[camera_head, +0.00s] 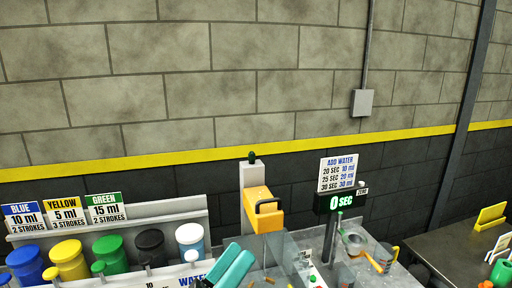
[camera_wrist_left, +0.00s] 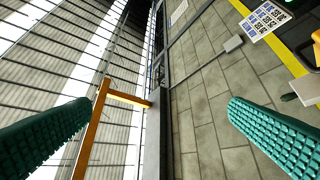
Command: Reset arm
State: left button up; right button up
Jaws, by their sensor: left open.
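My left gripper (camera_head: 241,256) is at the bottom middle of the head view, its teal fingers raised in front of the bench. In the left wrist view my left gripper (camera_wrist_left: 160,105) has its two ribbed teal fingers wide apart with nothing between them. Beyond them that view shows a block wall and the ceiling, so the gripper points away from the bench top. My right gripper is not in view.
Blue (camera_head: 26,264), yellow (camera_head: 69,260), green (camera_head: 110,254), black (camera_head: 151,247) and white (camera_head: 190,241) containers line the left. An orange-topped device (camera_head: 262,209) stands behind my gripper. A dark table (camera_head: 447,250) is at right.

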pick_arm(q)
jog(key=w+a+f+n+g+y, duration=0.1)
jog(key=a+f+n+y, duration=0.75)
jog(key=n, duration=0.45)
jog(key=a+f+n+g+y, duration=0.1)
jog(key=a+f+n+y, duration=0.5)
jog(key=f+n+y, duration=0.45)
jog(key=s+a+f+n+g+h, duration=0.2)
jog(key=s+a+f+n+g, duration=0.1)
jog(key=s+f+n+g, duration=1.05)
jog(key=s+f+m+b, duration=0.1)
jog(key=s+f+b, duration=0.35)
jog(key=f, duration=1.45)
jog(key=s+f+m+b, duration=0.15)
jog(key=f+b, duration=0.55)
jog(key=f, duration=1.2)
jog(key=s+a+f+b, duration=0.1)
jog(key=s+f+b, duration=0.4)
jog(key=f, duration=0.9)
jog(key=s+a+f+b, duration=0.1)
jog(key=s+f+b, duration=0.4)
jog(key=s+f, duration=0.6)
notch_tip(320, 180, down, 3)
jog(key=shift+a+r+y, duration=0.1)
jog(key=shift+a+y, duration=0.05)
jog(key=shift+y, duration=0.15)
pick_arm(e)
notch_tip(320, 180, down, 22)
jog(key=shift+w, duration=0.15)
